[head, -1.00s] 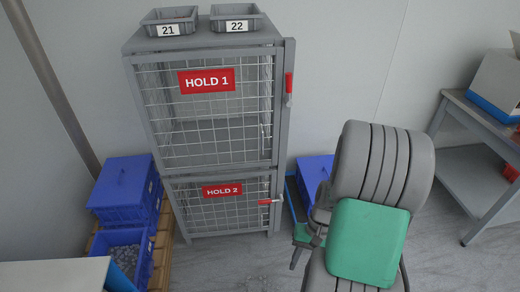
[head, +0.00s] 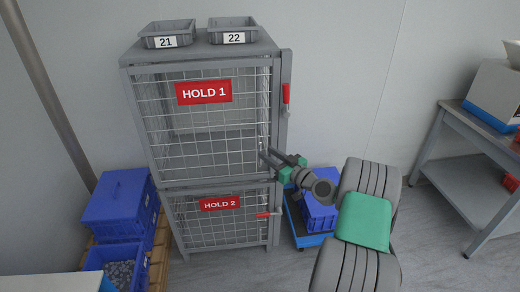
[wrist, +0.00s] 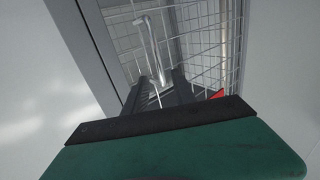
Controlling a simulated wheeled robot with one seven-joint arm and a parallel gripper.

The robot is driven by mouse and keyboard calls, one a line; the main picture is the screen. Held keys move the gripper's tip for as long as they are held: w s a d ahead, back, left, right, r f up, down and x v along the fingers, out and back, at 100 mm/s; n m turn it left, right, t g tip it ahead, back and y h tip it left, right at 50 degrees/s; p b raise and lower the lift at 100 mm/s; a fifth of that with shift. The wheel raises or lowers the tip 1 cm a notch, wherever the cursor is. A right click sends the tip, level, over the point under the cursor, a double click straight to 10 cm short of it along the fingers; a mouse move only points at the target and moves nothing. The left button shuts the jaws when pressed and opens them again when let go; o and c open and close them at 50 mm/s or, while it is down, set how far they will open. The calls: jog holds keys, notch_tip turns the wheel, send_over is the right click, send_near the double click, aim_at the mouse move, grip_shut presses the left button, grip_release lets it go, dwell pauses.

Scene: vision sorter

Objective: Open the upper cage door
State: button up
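The upper cage door (head: 200,134), behind the red HOLD 1 sign (head: 203,92), is shut. A red-handled latch lever (head: 286,93) stands upright on the frame at its right. A slim metal pull handle (head: 263,128) runs along the door's right edge; it also shows in the wrist view (wrist: 149,42). My gripper (head: 272,156) is open, its dark fingers pointing at the door's right edge near the handle's lower end. In the wrist view the handle's lower end appears between the fingertips (wrist: 161,84); I cannot tell whether they touch it.
The lower HOLD 2 door (head: 220,222) is shut, its red lever (head: 268,214) lying sideways. Grey bins (head: 168,42) (head: 234,37) stand on the cage top. Blue crates (head: 118,210) are at left, another (head: 318,215) at right behind my arm. A table (head: 470,125) stands far right.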

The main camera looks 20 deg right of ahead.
aim_at(260, 149)
jog(key=x, duration=0.5)
jog(key=shift+w+f, duration=0.1)
jog(key=shift+c, duration=0.2)
grip_shut()
dwell(1.0)
